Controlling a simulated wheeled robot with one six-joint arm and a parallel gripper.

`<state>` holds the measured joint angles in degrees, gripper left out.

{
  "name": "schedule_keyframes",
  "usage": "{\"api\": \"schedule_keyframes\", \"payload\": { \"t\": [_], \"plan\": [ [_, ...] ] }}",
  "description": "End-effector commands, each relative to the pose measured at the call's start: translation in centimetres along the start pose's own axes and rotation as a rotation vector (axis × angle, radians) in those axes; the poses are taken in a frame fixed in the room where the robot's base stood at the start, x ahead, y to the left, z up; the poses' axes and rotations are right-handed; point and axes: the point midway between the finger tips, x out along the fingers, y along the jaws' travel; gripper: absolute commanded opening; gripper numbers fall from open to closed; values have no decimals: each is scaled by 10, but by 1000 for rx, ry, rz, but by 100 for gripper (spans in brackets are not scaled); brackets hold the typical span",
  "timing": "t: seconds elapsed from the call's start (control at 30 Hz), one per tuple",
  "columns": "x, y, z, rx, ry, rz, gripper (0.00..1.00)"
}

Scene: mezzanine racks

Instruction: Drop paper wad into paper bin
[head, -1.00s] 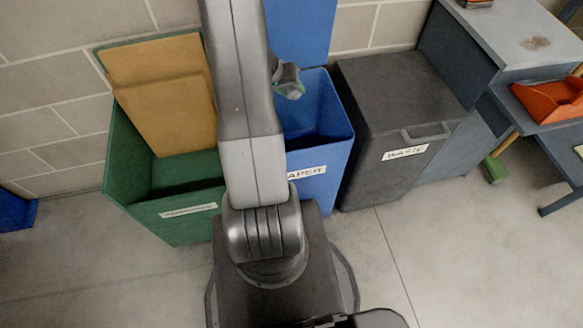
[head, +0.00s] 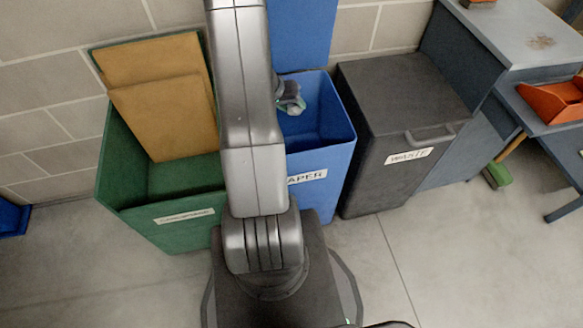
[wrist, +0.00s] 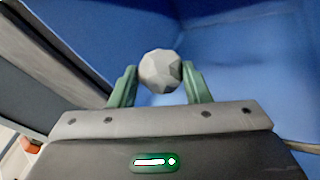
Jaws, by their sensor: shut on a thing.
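The paper wad (wrist: 160,71) is a pale grey, faceted ball. In the wrist view my gripper (wrist: 158,82) is shut on it, with a green finger on either side. Blue bin walls fill most of the view behind it. In the head view the paper bin (head: 335,150) is the blue one with its lid raised against the wall. My gripper (head: 293,106) shows there at the bin's mouth, partly hidden by my arm. The wad is hard to make out in the head view. My arm also covers the bin's left side and part of its label.
A green bin (head: 165,232) with cardboard (head: 160,105) stands to the left. A dark grey waste bin (head: 400,120) with a shut lid stands close on the right. A grey-blue bench (head: 520,45) and an orange tray (head: 555,102) are further right. The floor in front is clear.

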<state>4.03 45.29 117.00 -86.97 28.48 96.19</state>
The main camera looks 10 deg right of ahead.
Motion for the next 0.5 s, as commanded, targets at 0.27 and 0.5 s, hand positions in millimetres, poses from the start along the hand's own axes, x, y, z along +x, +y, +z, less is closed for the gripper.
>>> {"api": "schedule_keyframes", "payload": {
  "t": [0.27, 0.5],
  "plan": [
    [0, 0, 0, 0, 0, 0, 68],
    [-4, 0, -1, -1, 2, 0, 68]
  ]
}}
